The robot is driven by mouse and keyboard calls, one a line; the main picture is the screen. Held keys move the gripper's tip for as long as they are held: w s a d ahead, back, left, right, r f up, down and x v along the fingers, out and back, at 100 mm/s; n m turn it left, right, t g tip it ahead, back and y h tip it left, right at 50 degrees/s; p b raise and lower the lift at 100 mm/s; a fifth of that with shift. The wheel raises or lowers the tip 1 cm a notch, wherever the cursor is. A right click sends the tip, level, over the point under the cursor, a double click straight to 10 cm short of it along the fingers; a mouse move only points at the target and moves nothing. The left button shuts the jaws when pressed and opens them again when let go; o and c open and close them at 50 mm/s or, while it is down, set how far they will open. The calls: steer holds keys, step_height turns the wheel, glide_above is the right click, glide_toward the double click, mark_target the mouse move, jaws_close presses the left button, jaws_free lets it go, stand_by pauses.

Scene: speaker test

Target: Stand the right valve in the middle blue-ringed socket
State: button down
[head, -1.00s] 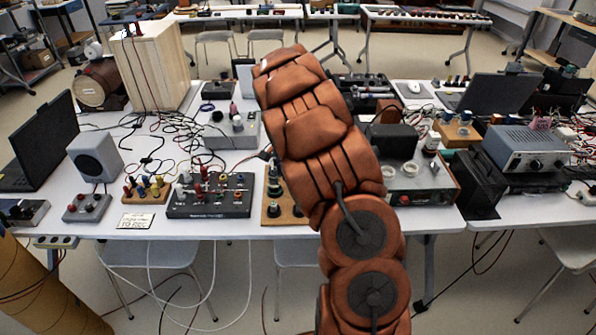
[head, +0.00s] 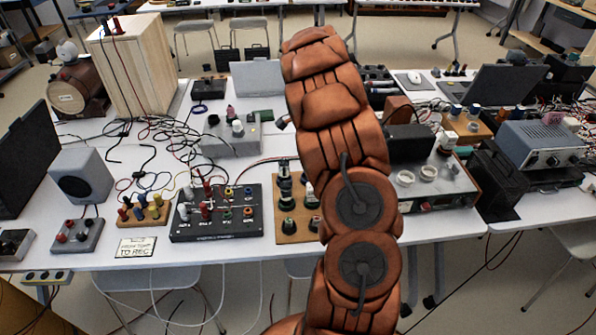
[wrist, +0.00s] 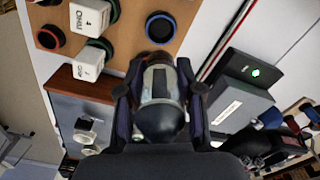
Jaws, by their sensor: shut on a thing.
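In the wrist view, my gripper (wrist: 158,92) is shut on a valve (wrist: 160,85) with a silvery, glassy body and a dark rounded end towards the camera. The valve's far end is by the edge of a wooden board (wrist: 125,52); I cannot tell whether it touches. A blue-ringed socket (wrist: 160,26) on the board looks empty, just beyond the valve. White lettered blocks stand by red-ringed (wrist: 48,37) and green-ringed sockets. In the head view, my arm hides the gripper and valve. A wooden board (head: 284,236) with dark pieces shows left of the arm.
A black panel (head: 215,228) with coloured plugs stands left of the board. A metal unit (head: 440,190) stands right of my arm. In the wrist view, a grey box (wrist: 240,100) and a black block with a green light (wrist: 252,72) are right of my gripper. Cables run nearby.

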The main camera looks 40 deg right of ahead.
step_height(320, 180, down, 6)
steer(key=shift+w+a+f+p, duration=0.1)
steer(key=shift+w+p, duration=0.05)
steer(key=shift+p, duration=0.85)
step_height(320, 180, down, 3)
steer(key=shift+f+p, duration=0.2)
steer(key=shift+p, duration=0.4)
steer(key=shift+f, duration=0.1)
steer(key=shift+f, duration=0.1)
steer(key=shift+f+b, duration=0.35)
steer(key=shift+b, duration=0.1)
steer(key=c, duration=0.7)
jaws_free()
steer(key=shift+r, duration=0.1)
steer(key=shift+c, duration=0.2)
steer(key=shift+r, duration=0.1)
